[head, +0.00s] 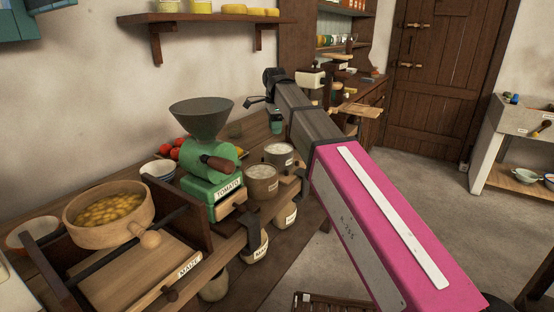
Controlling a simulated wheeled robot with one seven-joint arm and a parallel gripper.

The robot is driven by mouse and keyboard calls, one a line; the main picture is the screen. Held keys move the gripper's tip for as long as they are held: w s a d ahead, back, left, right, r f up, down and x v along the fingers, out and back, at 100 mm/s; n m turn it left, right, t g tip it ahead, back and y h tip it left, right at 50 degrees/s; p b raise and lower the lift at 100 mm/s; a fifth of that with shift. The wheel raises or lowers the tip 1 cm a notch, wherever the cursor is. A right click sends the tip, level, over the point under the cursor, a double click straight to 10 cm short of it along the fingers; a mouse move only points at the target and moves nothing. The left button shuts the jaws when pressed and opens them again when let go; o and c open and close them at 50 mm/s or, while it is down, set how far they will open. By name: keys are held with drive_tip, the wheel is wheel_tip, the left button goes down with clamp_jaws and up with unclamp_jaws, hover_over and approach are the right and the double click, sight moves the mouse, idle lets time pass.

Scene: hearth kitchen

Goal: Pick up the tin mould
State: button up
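I cannot make out a tin mould for certain in the head view. My pink and grey arm reaches from the lower right up over the counter. My gripper (262,98) is at its far end, small and dark, seen from behind above the back part of the wooden counter (285,262). I cannot tell whether its fingers are open or shut, and I see nothing held in it. The arm hides part of the counter's far end.
A green tomato mill (207,163) with a dark funnel stands mid-counter. Pale-filled pots (262,183) stand beside it. A wooden bowl of yellow food (108,210) is at the left. A wall shelf (200,17) hangs above. Open floor (415,190) lies right of my arm.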

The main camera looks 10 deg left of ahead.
sight(276, 149)
wheel_tip(276, 149, down, 10)
drive_tip(key=shift+w+d+r, duration=0.1)
drive_tip(key=shift+d+r, duration=0.05)
drive_tip(key=shift+r, duration=0.05)
clamp_jaws()
idle(0.4)
